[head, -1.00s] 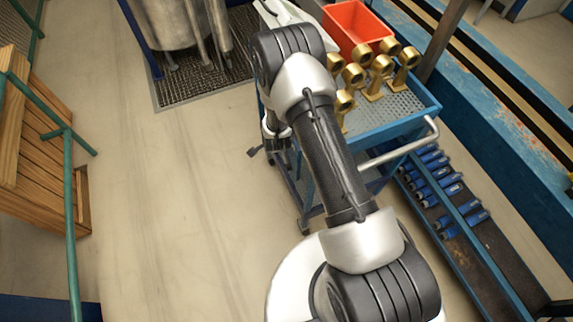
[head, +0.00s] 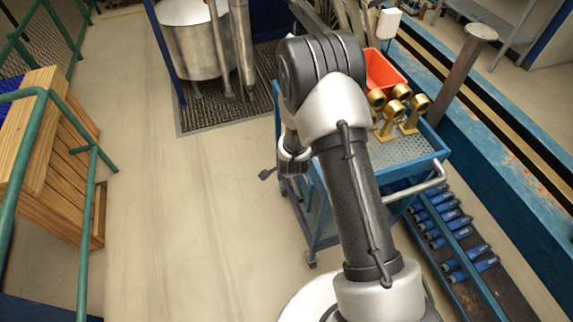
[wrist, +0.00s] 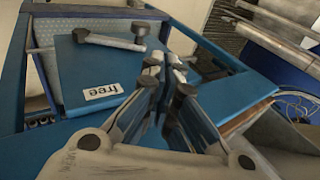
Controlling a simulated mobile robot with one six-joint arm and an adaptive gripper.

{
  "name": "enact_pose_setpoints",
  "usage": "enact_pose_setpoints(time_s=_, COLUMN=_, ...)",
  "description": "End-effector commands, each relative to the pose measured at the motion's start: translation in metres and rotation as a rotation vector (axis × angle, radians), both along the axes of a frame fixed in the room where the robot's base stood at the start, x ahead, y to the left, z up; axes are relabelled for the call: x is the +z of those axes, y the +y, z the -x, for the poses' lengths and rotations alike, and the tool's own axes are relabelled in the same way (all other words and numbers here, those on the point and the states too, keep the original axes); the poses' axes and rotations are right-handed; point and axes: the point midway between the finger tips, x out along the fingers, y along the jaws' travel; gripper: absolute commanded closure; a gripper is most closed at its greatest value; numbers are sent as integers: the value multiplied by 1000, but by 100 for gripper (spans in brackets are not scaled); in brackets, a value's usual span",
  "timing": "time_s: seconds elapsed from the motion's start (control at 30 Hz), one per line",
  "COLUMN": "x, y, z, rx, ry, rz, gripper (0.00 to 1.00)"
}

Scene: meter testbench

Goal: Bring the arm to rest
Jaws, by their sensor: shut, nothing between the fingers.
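My gripper (wrist: 168,95) shows in the wrist view with its dark fingertips together and nothing held between them. It points over a blue panel (wrist: 75,80) that carries a white label reading "free" (wrist: 102,92). A grey bar handle (wrist: 112,41) lies across the top of the panel. I cannot tell whether the fingertips touch the panel. In the head view my arm (head: 345,190) is bent over the left side of a blue cart (head: 437,150). My fingertips cannot be made out there.
The cart top holds several brass fittings (head: 412,110) and a red bin (head: 383,70), partly hidden by my arm. Blue tools (head: 445,228) lie on a low rack at right. A steel tank (head: 195,45) stands behind. Open floor (head: 190,220) lies left of the cart.

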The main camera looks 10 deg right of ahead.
Motion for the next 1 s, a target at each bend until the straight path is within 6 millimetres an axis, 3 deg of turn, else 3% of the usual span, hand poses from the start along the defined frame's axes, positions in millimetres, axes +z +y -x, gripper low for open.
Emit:
enact_pose_setpoints(time_s=0.17, x=12, y=1, z=5, rx=1, ry=0, rz=1, gripper=100)
enact_pose_setpoints(time_s=0.77, x=15, y=1, z=5, rx=5, ry=-1, rz=2, gripper=100)
enact_pose_setpoints(time_s=0.87, x=33, y=3, z=3, rx=39, ry=1, rz=14, gripper=100)
enact_pose_setpoints(time_s=1.0, x=91, y=6, z=7, rx=158, ry=13, rz=62, gripper=100)
